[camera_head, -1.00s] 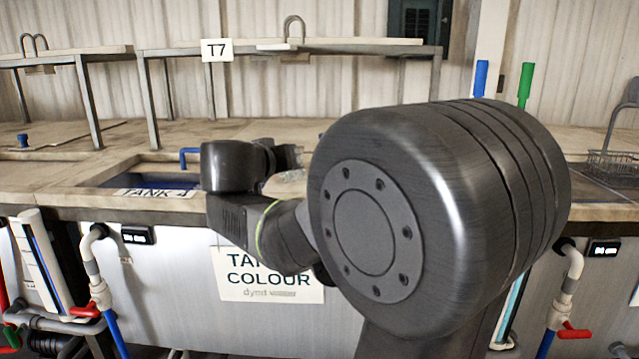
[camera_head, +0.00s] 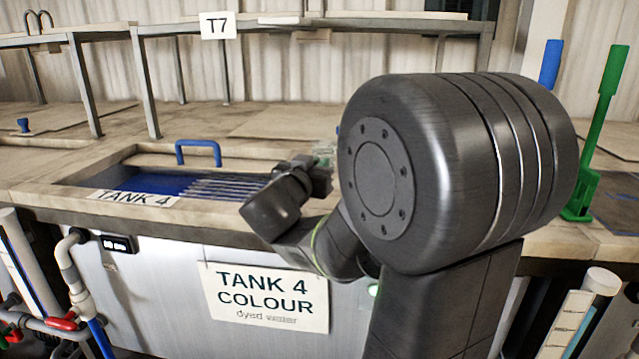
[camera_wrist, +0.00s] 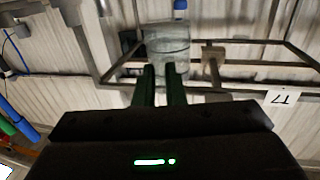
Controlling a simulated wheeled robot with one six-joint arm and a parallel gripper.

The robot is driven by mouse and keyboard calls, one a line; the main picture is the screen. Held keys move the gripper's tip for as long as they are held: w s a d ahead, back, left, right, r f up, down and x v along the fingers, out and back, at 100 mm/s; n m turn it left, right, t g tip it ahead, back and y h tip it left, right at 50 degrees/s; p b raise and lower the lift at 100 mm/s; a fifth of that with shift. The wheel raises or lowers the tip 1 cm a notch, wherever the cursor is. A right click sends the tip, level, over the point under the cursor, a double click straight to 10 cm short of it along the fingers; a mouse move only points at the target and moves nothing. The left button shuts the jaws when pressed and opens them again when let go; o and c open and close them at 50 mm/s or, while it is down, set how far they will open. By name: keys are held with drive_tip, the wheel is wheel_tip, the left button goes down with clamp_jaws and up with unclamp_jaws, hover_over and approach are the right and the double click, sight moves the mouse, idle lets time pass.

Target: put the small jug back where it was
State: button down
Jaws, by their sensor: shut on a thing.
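The small jug (camera_wrist: 168,42) is clear and see-through, in the top middle of the wrist view. My gripper (camera_wrist: 160,72) has its two green fingers closed on it. In the head view the jug (camera_head: 325,150) is a faint clear shape, partly hidden, at the tip of my gripper (camera_head: 318,172). The jug is held up near the right end of Tank 4 (camera_head: 60,192). My large arm joint hides the counter just to the right. What stands beneath the jug cannot be seen.
Tank 4 holds dark blue liquid, with a ribbed rack at its right and a blue handle (camera_head: 198,147) behind. A raised shelf (camera_head: 300,26) with a T7 sign (camera_head: 219,25) stands behind. A green upright tool (camera_head: 597,130) and a blue one (camera_head: 550,65) stand right.

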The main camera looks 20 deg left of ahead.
wheel_tip(320, 180, down, 4)
drive_tip(key=shift+f, duration=0.15)
drive_tip(key=shift+f+b, duration=0.2)
drive_tip(key=shift+b, duration=0.1)
drive_tip(key=c, duration=1.5)
unclamp_jaws()
drive_tip(key=shift+r, duration=0.1)
drive_tip(key=shift+r+p, duration=0.2)
drive_tip(key=shift+p, duration=0.3)
drive_tip(key=s+b, duration=0.3)
drive_tip(key=s, duration=0.9)
drive_tip(key=shift+d, duration=0.15)
drive_tip(key=shift+f, duration=0.1)
